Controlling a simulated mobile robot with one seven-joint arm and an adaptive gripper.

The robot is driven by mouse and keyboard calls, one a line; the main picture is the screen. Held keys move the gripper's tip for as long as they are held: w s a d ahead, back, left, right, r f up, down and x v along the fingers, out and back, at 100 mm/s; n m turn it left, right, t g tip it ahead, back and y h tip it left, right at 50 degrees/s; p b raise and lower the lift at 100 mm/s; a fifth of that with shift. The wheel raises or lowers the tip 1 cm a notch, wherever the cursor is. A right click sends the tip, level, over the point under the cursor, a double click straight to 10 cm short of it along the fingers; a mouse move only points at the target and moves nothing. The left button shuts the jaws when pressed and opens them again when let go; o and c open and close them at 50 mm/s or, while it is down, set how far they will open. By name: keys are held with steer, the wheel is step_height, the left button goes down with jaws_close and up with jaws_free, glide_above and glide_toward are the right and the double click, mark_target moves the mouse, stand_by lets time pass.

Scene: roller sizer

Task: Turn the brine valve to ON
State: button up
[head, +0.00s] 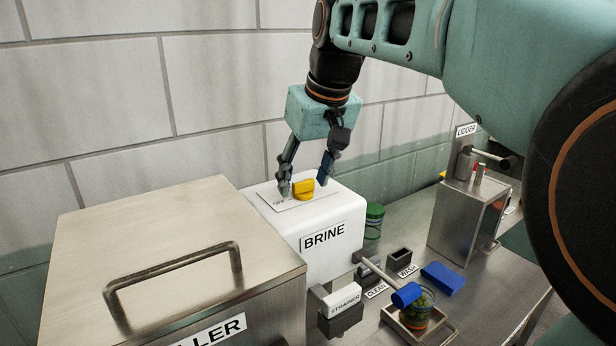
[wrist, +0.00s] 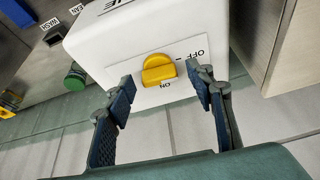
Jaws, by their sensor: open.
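The brine valve is a yellow knob (head: 303,189) on a white label plate (head: 272,196) on top of the white BRINE box (head: 345,222). It also shows in the wrist view (wrist: 158,68), with OFF printed to its right and ON below it. I cannot tell for sure which mark the knob points to. My gripper (head: 305,183) is open above the plate, with one finger on each side of the knob. In the wrist view the fingertips (wrist: 160,80) are spread wider than the knob, and gaps show on both sides.
A steel box with a handle (head: 170,250) stands left of the BRINE box. A green-lidded jar (head: 374,212) stands behind it at right.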

steer(key=shift+c, duration=0.5)
steer(key=c, duration=1.1)
steer(key=shift+o, duration=0.2)
steer(key=m+h, duration=0.1)
steer(key=m, duration=0.1)
steer(key=m+p, duration=0.1)
steer(key=m, duration=0.1)
steer(key=shift+a+r+m+t+h, duration=0.1)
steer(key=shift+a+m+t+h, duration=0.1)
steer(key=shift+m+t+h, duration=0.15)
steer(key=m+h+p, duration=0.2)
steer(key=m, duration=0.2)
steer(key=shift+a+m, duration=0.15)
steer(key=shift+m, duration=0.2)
steer(key=m+h+p, duration=0.1)
steer(key=m, duration=0.1)
steer(key=m+g+p, duration=0.1)
steer(key=m, duration=0.2)
steer(key=shift+w+a+h, duration=0.1)
steer(key=shift+h, duration=0.25)
steer(key=shift+m+g+h+p, duration=0.3)
steer(key=shift+m+g+p, duration=0.5)
steer(key=shift+m, duration=0.9)
